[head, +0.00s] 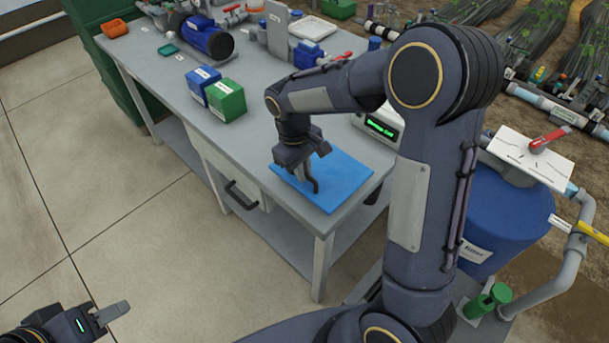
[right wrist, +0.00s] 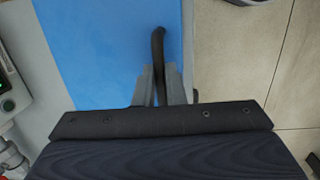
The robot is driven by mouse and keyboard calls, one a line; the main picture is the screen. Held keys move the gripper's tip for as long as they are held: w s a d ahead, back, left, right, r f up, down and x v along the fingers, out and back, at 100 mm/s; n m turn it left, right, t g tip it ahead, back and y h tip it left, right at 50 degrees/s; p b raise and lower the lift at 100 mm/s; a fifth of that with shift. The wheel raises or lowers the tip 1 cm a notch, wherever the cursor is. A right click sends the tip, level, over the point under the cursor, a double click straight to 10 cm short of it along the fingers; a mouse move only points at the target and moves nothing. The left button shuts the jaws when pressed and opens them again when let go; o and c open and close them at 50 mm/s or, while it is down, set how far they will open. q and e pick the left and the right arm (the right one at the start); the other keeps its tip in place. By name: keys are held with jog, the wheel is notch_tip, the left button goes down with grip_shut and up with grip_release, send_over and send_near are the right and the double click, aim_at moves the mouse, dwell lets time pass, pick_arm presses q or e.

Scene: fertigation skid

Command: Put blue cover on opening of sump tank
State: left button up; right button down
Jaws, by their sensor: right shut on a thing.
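The blue cover (head: 327,180) is a flat square sheet with a dark bent handle (right wrist: 157,50). It lies flat at the near corner of the grey table. My right gripper (head: 305,178) is above it, shut on the handle; the right wrist view shows the handle between the two fingers (right wrist: 160,88) and the blue cover (right wrist: 105,50) beneath. The sump tank (head: 503,205) is the blue round tank at the right. A white board (head: 510,160) with a red-handled tool (head: 550,138) covers part of its top, so I cannot see its opening. My left gripper (head: 112,318) is low at the left, away from everything.
The table (head: 255,150) carries a blue box (head: 200,85), a green box (head: 227,100), a blue pump (head: 207,38) and a device with a green display (head: 382,128). Grey pipes (head: 565,270) and a green bottle (head: 488,300) stand beside the tank. The floor at left is clear.

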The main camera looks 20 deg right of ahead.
aim_at(322, 164)
jog(key=shift+w+d+f, duration=0.3)
jog(key=shift+w+f, duration=0.1)
jog(key=shift+f, duration=0.15)
jog(key=f, duration=0.3)
jog(key=shift+w+d+f, duration=0.15)
jog(key=shift+w+f, duration=0.15)
jog(key=shift+f, duration=0.05)
jog(key=c, duration=1.5)
grip_release()
